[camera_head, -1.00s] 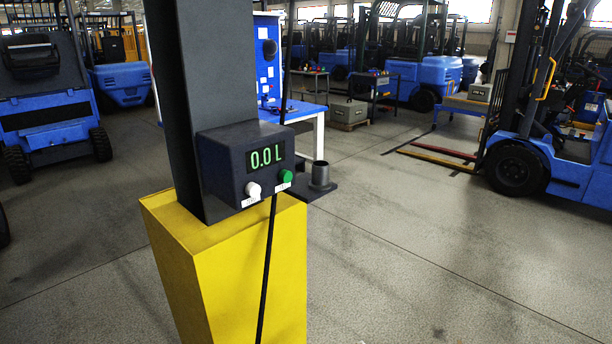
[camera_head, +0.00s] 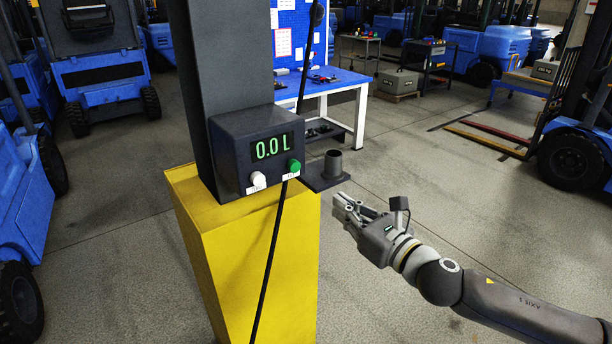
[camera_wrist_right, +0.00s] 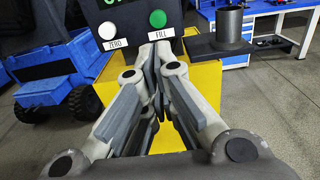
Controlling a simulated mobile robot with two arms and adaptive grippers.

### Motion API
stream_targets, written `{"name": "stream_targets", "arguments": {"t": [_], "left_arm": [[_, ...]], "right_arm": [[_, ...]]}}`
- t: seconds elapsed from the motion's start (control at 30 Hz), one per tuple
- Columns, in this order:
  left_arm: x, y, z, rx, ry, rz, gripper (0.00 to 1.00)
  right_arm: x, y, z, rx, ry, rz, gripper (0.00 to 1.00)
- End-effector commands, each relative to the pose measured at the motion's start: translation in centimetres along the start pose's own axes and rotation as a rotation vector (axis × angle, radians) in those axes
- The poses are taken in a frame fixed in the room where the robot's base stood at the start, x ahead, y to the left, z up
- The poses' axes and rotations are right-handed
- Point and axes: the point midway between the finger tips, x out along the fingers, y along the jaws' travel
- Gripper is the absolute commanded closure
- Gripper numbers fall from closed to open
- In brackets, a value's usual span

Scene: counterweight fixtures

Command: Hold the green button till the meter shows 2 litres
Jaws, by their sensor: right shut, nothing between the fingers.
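The green button (camera_head: 294,165) is on the front of a dark meter box (camera_head: 232,160) fixed to a grey column. It also shows in the right wrist view (camera_wrist_right: 157,18), above a label reading FILL. The meter display (camera_head: 272,146) reads 0.0 L. A white button (camera_head: 258,179), labelled ZERO in the wrist view, is left of the green one. My right gripper (camera_head: 338,204) is shut and empty, right of and lower than the green button and apart from it. In the wrist view its fingertips (camera_wrist_right: 155,52) point toward the green button from below. My left gripper is not in view.
A yellow pedestal (camera_head: 255,265) stands under the column. A black cable (camera_head: 272,240) hangs in front of it, close to the green button. A dark cup (camera_head: 333,163) sits on a bracket right of the box. A workbench (camera_head: 350,85) and forklifts are behind.

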Motion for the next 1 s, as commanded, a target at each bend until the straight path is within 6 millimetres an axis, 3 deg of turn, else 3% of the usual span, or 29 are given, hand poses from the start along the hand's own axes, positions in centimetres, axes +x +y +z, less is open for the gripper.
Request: {"name": "stream_targets", "arguments": {"t": [0.37,1.0], "left_arm": [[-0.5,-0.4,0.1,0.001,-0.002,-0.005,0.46],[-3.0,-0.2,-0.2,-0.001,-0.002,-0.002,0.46]], "right_arm": [[1.2,0.0,0.1,0.005,-0.001,-0.001,1.0],[11.0,0.0,0.2,0.008,0.0,0.0,1.0]]}}
